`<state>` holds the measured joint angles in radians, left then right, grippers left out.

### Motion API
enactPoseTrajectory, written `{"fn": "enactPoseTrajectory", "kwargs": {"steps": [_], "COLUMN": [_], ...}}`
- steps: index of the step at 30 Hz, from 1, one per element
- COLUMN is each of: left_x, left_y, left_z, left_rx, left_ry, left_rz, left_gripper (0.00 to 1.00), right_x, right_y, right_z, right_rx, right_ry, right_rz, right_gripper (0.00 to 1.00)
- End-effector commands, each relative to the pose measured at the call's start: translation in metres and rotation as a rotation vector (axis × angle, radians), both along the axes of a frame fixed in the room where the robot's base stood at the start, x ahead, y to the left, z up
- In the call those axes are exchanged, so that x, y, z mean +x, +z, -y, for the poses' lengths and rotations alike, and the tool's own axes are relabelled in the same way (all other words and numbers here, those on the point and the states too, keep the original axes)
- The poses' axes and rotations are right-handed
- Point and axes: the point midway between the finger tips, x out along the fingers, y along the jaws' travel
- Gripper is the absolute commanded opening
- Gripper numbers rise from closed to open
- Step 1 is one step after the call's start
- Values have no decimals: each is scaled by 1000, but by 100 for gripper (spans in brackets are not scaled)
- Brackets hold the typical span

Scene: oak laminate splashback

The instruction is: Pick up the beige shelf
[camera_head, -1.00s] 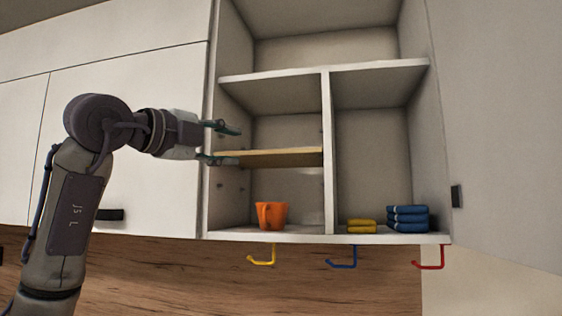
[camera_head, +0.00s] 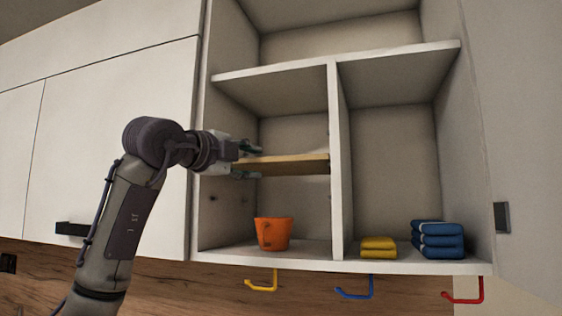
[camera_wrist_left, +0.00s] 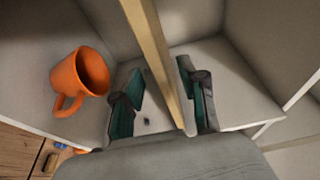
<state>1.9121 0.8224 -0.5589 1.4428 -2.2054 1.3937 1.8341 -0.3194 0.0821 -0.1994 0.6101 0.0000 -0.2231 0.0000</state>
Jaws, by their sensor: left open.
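The beige shelf (camera_head: 290,164) is a thin board lying level in the left compartment of the open wall cupboard. My left gripper (camera_head: 250,162) is at the shelf's left front part, one finger above the board and one below. In the left wrist view the shelf (camera_wrist_left: 158,55) runs between the two open fingers of the gripper (camera_wrist_left: 162,92), and a gap shows on at least the left side. The shelf's left end is partly hidden behind the gripper in the head view. My right gripper is not in view.
An orange mug (camera_head: 273,234) stands on the cupboard floor below the shelf. A white divider (camera_head: 337,160) bounds the compartment on the right. Yellow cloths (camera_head: 378,247) and blue cloths (camera_head: 438,240) lie beyond it. Yellow, blue and red hooks hang underneath.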

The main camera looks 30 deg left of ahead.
Motion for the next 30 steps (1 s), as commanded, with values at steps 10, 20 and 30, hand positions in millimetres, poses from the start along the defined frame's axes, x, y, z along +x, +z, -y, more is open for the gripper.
{"fn": "enactPoseTrajectory", "kwargs": {"steps": [10, 20, 30], "left_x": [35, 60, 59], "left_y": [7, 2, 2], "left_z": [-2, -1, -1], "left_rx": [1, 0, 0], "left_ry": [1, 0, 0], "left_rz": [-4, 1, 1], "left_gripper": [42, 42, 8], "right_x": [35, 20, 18], "right_y": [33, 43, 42], "right_z": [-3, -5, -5], "right_rx": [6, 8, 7], "right_ry": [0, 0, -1], "right_rz": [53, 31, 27], "right_gripper": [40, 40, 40]}}
